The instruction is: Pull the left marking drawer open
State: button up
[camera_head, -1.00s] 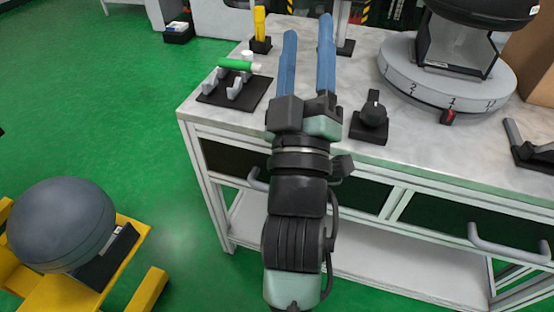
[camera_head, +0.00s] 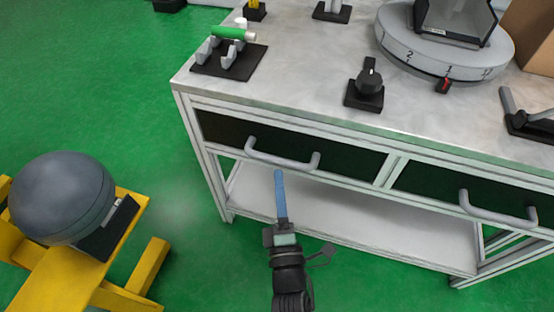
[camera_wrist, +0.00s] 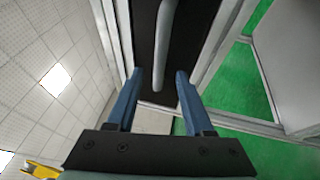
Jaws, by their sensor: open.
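The left drawer (camera_head: 351,160) has a dark front set in the white table frame, and it looks shut. Its grey bar handle (camera_head: 262,156) runs along the front. My gripper (camera_head: 280,178) is just below and in front of this handle in the head view, with its blue fingers seen edge-on and overlapping. In the wrist view, the fingers are apart and empty. The handle (camera_wrist: 163,45) lies ahead, lined up with the gap between the fingers. Whether the fingertips reach around the bar is hard to tell; I see no contact.
The right drawer (camera_head: 440,190) with its own handle (camera_head: 497,211) is beside it. A white lower shelf (camera_head: 370,225) lies below. A dark knob (camera_head: 369,82) and a green cylinder on a stand (camera_head: 229,33) are on the tabletop. A yellow frame bearing a grey ball (camera_head: 62,198) stands left.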

aim_at(277, 158)
jog(key=x, duration=0.6)
jog(key=shift+w+b, duration=0.2)
jog(key=shift+b, duration=0.2)
grip_shut()
dwell(1.0)
